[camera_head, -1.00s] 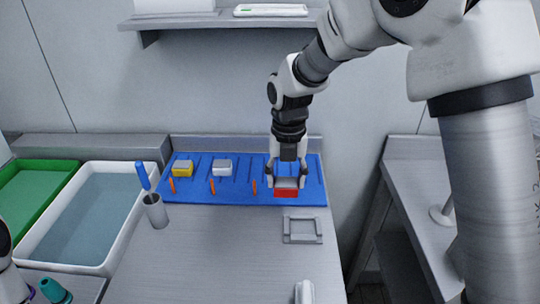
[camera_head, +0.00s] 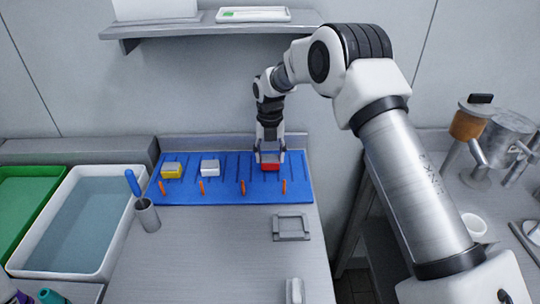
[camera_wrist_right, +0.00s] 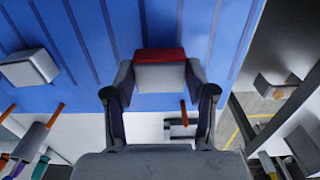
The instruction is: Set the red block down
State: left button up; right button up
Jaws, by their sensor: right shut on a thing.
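The red block (camera_head: 270,168), with a grey part, is at the right end of the blue rack (camera_head: 225,196), roughly in line with the yellow block (camera_head: 172,172) and white block (camera_head: 210,168). My right gripper (camera_head: 270,158) points down, shut on the red block. In the right wrist view the block's red band (camera_wrist_right: 160,55) and grey face (camera_wrist_right: 160,77) show between my two fingers. Whether its underside touches the rack is hidden. My left gripper is not clearly in view.
Orange pegs (camera_head: 243,187) stand along the rack's front. A grey square frame (camera_head: 291,227) lies in front. A metal cup (camera_head: 147,216) holds a blue-handled tool (camera_head: 132,183). A white-rimmed basin (camera_head: 106,262) is at left. A shelf (camera_head: 200,28) hangs above.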

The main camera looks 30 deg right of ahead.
aim_at(270, 155)
jog(key=shift+f+p, duration=0.4)
jog(key=shift+f, duration=0.1)
jog(key=shift+w+d+f, duration=0.15)
jog(key=shift+w+f, duration=0.1)
jog(key=shift+f, duration=0.15)
jog(key=shift+s+f, duration=0.1)
jog(key=o, duration=1.4)
notch_tip(270, 155, up, 8)
jog(key=shift+f+b, duration=0.1)
jog(key=shift+b, duration=0.65)
